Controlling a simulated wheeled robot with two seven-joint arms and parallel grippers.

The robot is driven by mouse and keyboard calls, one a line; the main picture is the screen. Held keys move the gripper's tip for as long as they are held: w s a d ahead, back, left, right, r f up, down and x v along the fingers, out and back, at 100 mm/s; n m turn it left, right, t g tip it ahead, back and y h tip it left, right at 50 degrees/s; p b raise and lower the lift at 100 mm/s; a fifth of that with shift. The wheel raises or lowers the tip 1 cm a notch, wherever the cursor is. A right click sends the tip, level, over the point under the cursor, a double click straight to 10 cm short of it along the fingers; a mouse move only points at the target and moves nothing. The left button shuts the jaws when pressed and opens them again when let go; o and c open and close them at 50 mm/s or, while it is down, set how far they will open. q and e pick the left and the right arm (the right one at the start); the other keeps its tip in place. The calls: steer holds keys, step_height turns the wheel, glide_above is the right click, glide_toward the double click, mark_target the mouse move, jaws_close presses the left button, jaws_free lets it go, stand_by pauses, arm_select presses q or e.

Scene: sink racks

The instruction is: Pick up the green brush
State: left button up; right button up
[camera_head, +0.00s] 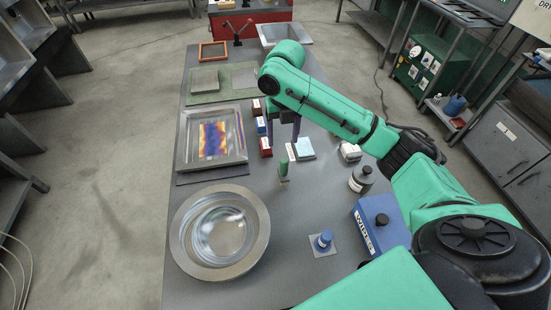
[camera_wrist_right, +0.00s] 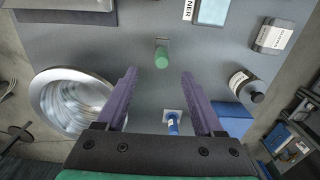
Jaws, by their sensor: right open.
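The green brush (camera_head: 283,168) stands upright on the grey table, right of the middle, in the head view. In the right wrist view the green brush (camera_wrist_right: 161,57) shows end-on, just beyond the gap between the fingertips. My right gripper (camera_head: 283,143) has purple fingers pointing down above the table, a little behind the brush in the head view. In the right wrist view the right gripper (camera_wrist_right: 159,75) is open, with nothing between its fingers. My left gripper is in no view.
A round metal basin (camera_head: 190,260) sits at the front left of the table (camera_head: 290,230). Small red and blue boxes lie behind the brush.

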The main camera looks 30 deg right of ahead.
steer(key=p, duration=0.2)
glide_above(284, 167)
steer(key=f, duration=0.5)
steer(key=shift+w+d+f, duration=0.15)
steer(key=shift+d+f, duration=0.15)
steer(key=f, duration=0.2)
steer(key=f+p, duration=0.1)
steer(key=f, duration=0.3)
steer(key=shift+w+f, duration=0.4)
steer(key=shift+f, duration=0.15)
steer(key=shift+c, duration=0.9)
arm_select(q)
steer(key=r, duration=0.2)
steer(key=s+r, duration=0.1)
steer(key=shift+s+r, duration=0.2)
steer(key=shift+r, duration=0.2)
arm_select(e)
jaws_close()
